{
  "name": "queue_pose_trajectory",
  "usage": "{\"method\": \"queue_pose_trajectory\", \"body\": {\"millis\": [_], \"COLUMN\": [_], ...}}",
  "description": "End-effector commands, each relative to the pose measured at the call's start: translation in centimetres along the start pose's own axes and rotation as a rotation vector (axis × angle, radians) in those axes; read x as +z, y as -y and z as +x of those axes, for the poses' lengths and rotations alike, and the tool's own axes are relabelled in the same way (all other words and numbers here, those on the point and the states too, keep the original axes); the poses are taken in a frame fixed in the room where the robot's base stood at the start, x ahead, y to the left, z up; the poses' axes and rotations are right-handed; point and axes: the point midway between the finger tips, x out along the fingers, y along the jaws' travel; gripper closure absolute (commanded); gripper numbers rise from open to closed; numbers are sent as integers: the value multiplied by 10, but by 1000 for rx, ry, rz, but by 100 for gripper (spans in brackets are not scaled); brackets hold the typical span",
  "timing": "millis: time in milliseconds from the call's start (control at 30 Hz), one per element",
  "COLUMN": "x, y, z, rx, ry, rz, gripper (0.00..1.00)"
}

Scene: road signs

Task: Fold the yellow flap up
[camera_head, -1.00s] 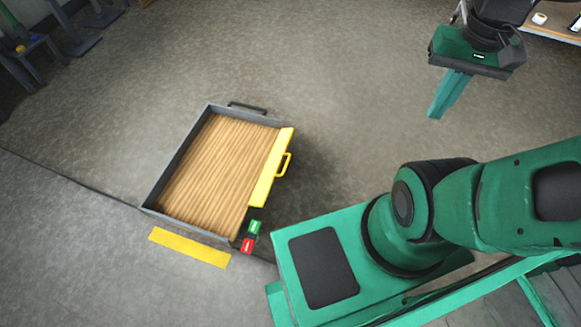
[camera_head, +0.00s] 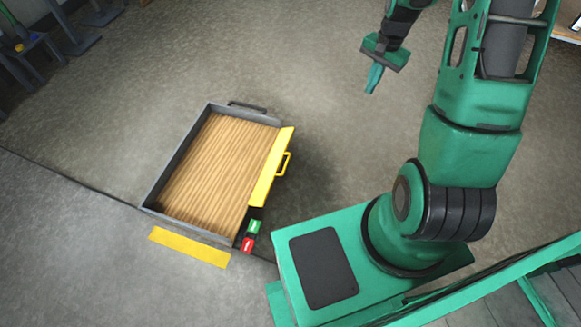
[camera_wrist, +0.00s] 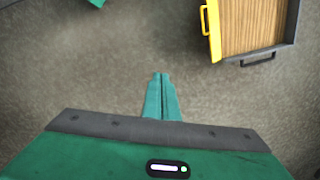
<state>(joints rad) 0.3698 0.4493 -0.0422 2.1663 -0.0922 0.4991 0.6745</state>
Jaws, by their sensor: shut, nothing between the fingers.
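A grey tray-like box with a wooden inside (camera_head: 215,165) stands on the floor left of the middle in the head view. The yellow flap (camera_head: 270,172) runs along its right side, with a yellow handle (camera_head: 285,164) on its outer face. In the wrist view the flap (camera_wrist: 213,30) and its handle (camera_wrist: 204,21) show at the top right. My gripper (camera_head: 371,86) is above and to the right of the box, well apart from the flap. In the wrist view its green fingers (camera_wrist: 161,80) are together, with nothing between them.
A green and a red button (camera_head: 251,234) sit at the box's front right corner, close to my base. A black handle (camera_head: 247,107) is on the box's back edge. A yellow strip (camera_head: 188,246) lies along the front. The floor between gripper and box is clear.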

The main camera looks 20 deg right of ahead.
Motion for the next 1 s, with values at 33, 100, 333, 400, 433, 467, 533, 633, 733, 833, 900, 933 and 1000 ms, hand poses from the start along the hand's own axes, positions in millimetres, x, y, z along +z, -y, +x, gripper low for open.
{"method": "queue_pose_trajectory", "body": {"millis": [33,100,333,400,433,467,533,633,733,833,900,933,1000], "x": [-3,-8,-14,-12,-11,-10,-6,2,13,26,37,42,54], "y": [7,19,52,61,64,68,75,83,90,96,98,99,101], "z": [22,48,141,170,183,195,224,266,307,347,375,387,412], "rx": [-7,-25,-89,-110,-117,-127,-147,-175,-202,-227,-243,-249,-264], "ry": [17,31,96,120,130,141,168,208,250,295,326,340,373], "rz": [27,70,227,281,305,329,388,475,570,669,744,776,850], "gripper": [100,100,100,100,100,100,100,100,100,100,100,100,100]}}
